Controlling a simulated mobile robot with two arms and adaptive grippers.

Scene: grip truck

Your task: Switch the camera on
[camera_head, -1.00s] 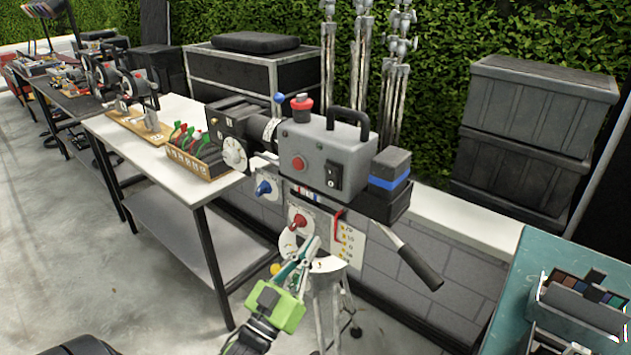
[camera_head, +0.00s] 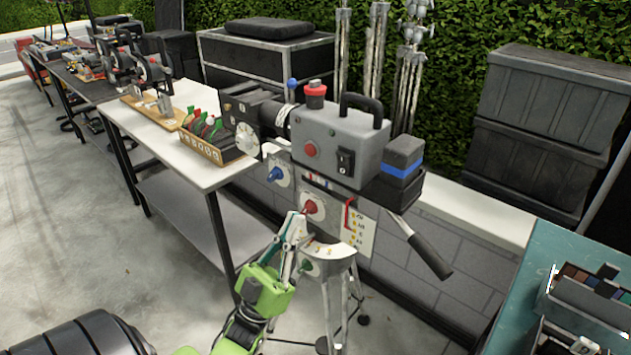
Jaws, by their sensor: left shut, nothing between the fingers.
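The grey camera (camera_head: 335,141) sits on a tripod (camera_head: 345,292) in the middle of the head view. Its side carries a round red button (camera_head: 310,150) and a black rocker switch (camera_head: 345,162). A red knob on top (camera_head: 316,94) and a black carrying handle (camera_head: 361,108) also show. My left gripper (camera_head: 293,222) is shut and empty. It is below the camera body, near a red knob on the white panel (camera_head: 313,207); I cannot tell whether it touches that panel. My right gripper is not in view.
A blue knob (camera_head: 276,174) sits on another white plate, left of the red one. A black pan handle (camera_head: 430,257) sticks out at lower right. A white table (camera_head: 180,160) with a box of coloured levers (camera_head: 211,143) stands left. A teal table (camera_head: 540,270) stands right.

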